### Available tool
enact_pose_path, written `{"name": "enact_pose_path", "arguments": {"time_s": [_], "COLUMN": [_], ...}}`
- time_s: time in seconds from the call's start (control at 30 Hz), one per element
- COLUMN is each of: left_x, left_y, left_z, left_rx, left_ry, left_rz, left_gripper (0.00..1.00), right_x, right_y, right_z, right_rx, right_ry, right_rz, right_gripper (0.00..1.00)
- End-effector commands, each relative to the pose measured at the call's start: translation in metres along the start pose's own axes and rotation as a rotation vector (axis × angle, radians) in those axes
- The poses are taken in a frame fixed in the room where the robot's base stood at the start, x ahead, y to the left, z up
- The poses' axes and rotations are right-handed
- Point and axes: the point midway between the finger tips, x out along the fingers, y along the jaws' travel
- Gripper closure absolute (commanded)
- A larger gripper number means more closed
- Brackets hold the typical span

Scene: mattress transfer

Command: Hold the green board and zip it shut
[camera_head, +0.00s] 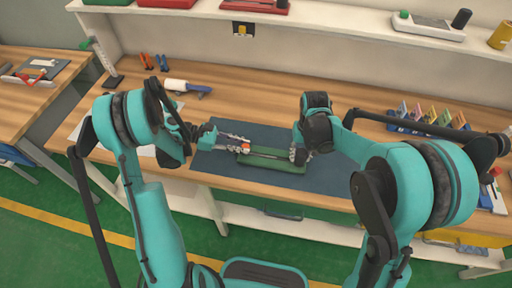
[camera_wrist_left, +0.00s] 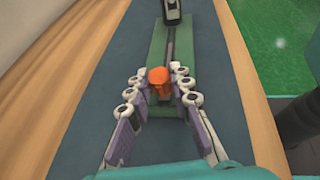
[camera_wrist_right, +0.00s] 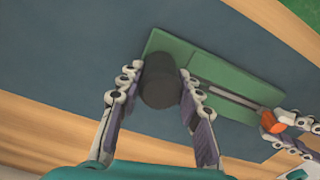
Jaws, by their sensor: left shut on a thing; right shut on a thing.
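The green board (camera_head: 272,161) lies flat on the blue mat, with a long grey strip (camera_wrist_right: 232,98) along it. A small orange piece (camera_wrist_left: 158,76) stands at one end of the board, and a dark cylinder (camera_wrist_right: 160,82) stands at the other. My left gripper (camera_wrist_left: 157,82) is shut on the orange piece, one finger on each side. My right gripper (camera_wrist_right: 160,74) is shut on the dark cylinder, which hides the strip's far end from the left wrist. In the head view my right gripper (camera_head: 299,155) partly hides the cylinder.
The blue mat (camera_head: 335,170) lies on a wooden workbench (camera_head: 240,105), bare around the board. A white-handled tool (camera_head: 188,86) lies at the back left. A rack of coloured pieces (camera_head: 430,118) stands at the right. A shelf (camera_head: 320,25) runs above the back edge.

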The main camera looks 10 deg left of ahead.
Motion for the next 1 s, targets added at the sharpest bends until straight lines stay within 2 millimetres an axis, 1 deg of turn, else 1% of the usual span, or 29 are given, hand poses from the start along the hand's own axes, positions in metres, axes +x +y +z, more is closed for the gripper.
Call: {"name": "enact_pose_path", "arguments": {"time_s": [0.07, 0.33, 0.37, 0.4, 0.43, 0.77, 0.87, 0.97, 1.0], "left_x": [-0.004, -0.005, -0.005, -0.004, -0.004, -0.006, -0.016, -0.035, -0.044], "left_y": [0.001, 0.001, 0.001, 0.001, 0.001, 0.001, 0.002, 0.002, 0.002], "left_z": [-0.002, -0.002, -0.002, -0.002, -0.002, -0.001, -0.002, -0.002, -0.002], "left_rx": [0.000, 0.000, 0.000, 0.000, 0.000, 0.000, -0.001, -0.002, -0.002], "left_ry": [0.000, 0.001, 0.001, 0.001, 0.001, 0.000, 0.000, 0.000, 0.000], "left_rz": [0.002, 0.003, 0.003, 0.002, 0.002, 0.001, 0.003, 0.005, 0.005], "left_gripper": [1.00, 1.00, 0.72, 0.61, 0.57, 0.57, 0.57, 0.57, 0.57], "right_x": [0.000, 0.000, 0.000, 0.000, 0.000, 0.000, 0.000, 0.000, 0.000], "right_y": [0.001, 0.002, 0.002, 0.002, 0.002, 0.001, 0.001, 0.000, 0.000], "right_z": [0.000, 0.000, 0.001, 0.001, 0.001, 0.000, 0.000, 0.000, 0.000], "right_rx": [0.000, 0.002, 0.002, 0.002, 0.002, 0.001, 0.001, 0.000, 0.000], "right_ry": [-0.001, -0.001, -0.001, -0.001, -0.001, 0.000, 0.000, 0.000, 0.000], "right_rz": [0.002, 0.004, 0.004, 0.004, 0.004, 0.002, 0.001, 0.001, 0.001], "right_gripper": [1.00, 1.00, 1.00, 1.00, 1.00, 1.00, 1.00, 1.00, 1.00]}}
